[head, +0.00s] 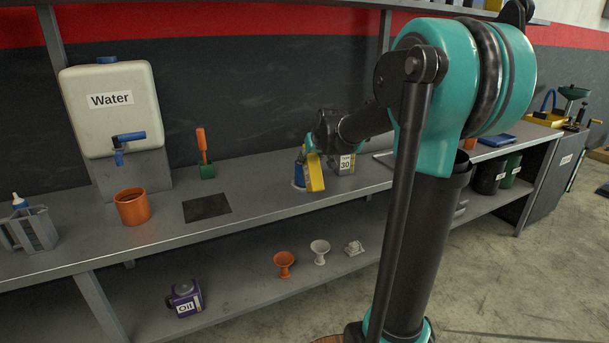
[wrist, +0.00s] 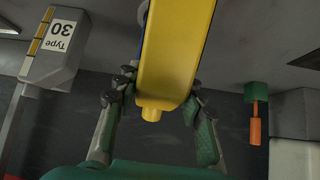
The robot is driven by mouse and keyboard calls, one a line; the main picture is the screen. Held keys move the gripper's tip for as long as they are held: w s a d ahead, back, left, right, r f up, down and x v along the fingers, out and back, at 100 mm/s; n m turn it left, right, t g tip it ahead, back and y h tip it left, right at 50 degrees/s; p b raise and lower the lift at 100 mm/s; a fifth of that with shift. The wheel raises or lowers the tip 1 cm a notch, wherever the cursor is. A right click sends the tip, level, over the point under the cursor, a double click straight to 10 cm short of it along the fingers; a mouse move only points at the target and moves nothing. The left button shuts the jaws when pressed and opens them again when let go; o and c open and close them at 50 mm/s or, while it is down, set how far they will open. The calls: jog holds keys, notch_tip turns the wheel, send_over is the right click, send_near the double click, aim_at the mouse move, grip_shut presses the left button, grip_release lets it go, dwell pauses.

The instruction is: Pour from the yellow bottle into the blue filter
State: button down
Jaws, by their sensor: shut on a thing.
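My gripper (wrist: 160,95) is shut on the yellow bottle (wrist: 175,45), with a finger on each side of it. In the wrist view, which is upside down, the bottle's narrow neck end points up in the room. In the head view the yellow bottle (head: 316,175) hangs at the bench, tilted slightly, below my gripper (head: 314,148). The blue filter (head: 299,174) stands just left of it and is partly covered. In the wrist view only a thin blue strip shows behind the bottle. I cannot tell whether bottle and filter touch.
A box marked Type 30 (head: 343,164) stands close behind on the right. To the left are a dark mat (head: 207,208), a green-and-orange tool (head: 205,160), an orange cup (head: 132,207) and a water tank (head: 110,105). The lower shelf holds funnels and an oil can (head: 185,298).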

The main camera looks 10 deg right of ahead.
jog(key=shift+r, duration=3.5)
jog(key=shift+s, duration=0.15)
jog(key=s+t+y, duration=0.1)
jog(key=s+t, duration=0.5)
jog(key=s, duration=0.1)
jog(key=shift+s, duration=0.25)
jog(key=shift+s+t, duration=0.1)
jog(key=shift+t, duration=0.2)
jog(key=a+r+v, duration=0.1)
jog(key=v, duration=0.9)
jog(key=shift+s+a, duration=0.2)
jog(key=shift+a, duration=0.15)
